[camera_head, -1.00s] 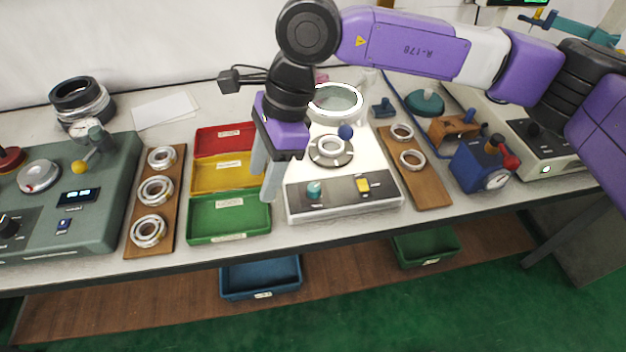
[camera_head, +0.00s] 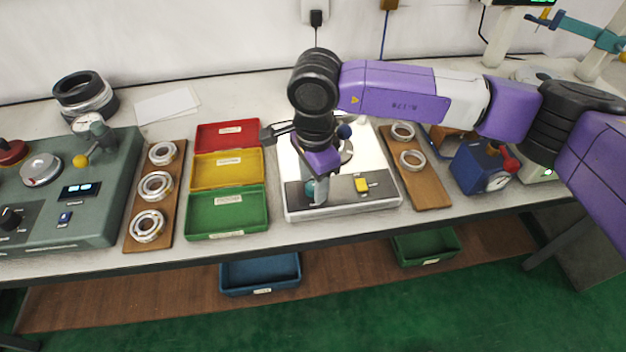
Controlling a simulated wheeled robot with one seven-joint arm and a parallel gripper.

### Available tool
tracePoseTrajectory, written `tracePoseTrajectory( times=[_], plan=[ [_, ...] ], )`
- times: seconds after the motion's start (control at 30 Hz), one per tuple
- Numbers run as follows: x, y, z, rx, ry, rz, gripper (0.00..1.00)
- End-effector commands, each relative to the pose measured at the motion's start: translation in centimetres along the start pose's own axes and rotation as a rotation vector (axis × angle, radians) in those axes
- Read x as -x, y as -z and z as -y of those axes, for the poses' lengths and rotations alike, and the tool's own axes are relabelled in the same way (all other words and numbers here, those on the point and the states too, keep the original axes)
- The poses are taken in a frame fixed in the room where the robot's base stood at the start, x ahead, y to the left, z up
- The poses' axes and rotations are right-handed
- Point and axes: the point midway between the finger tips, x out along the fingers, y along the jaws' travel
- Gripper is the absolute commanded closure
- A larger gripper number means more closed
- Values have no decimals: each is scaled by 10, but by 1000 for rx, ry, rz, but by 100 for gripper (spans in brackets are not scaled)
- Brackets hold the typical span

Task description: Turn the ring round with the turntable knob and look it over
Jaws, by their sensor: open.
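The white turntable unit (camera_head: 292,207) stands in the middle of the bench. On its front panel are a teal knob (camera_head: 310,191) and a yellow button (camera_head: 361,185). My gripper (camera_head: 320,197) is over the front panel with its fingers pointing down at the teal knob. The fingers partly hide the knob, and I cannot tell whether they touch it. The gripper is open. The ring on the turntable (camera_head: 346,151) is mostly hidden behind my wrist; only its right edge shows. A dark blue ball (camera_head: 344,131) shows beside my wrist.
Red (camera_head: 228,134), yellow (camera_head: 228,170) and green (camera_head: 226,212) trays stand left of the turntable. A wooden board (camera_head: 128,241) with three bearing rings lies further left. Another board (camera_head: 430,190) with two rings lies to the right, with a blue device (camera_head: 478,168) beyond it.

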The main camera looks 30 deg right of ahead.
Motion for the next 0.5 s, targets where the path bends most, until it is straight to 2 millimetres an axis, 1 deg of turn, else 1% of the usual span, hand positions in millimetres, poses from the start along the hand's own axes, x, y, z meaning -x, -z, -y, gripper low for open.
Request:
tracePoseTrajectory(
  times=[0.27,0.37,0.5],
  plan=[
    [-2,0,0,0,-1,0,52],
    [-2,0,0,0,-1,0,70],
    [-2,0,0,-1,-1,1,97]
  ],
)
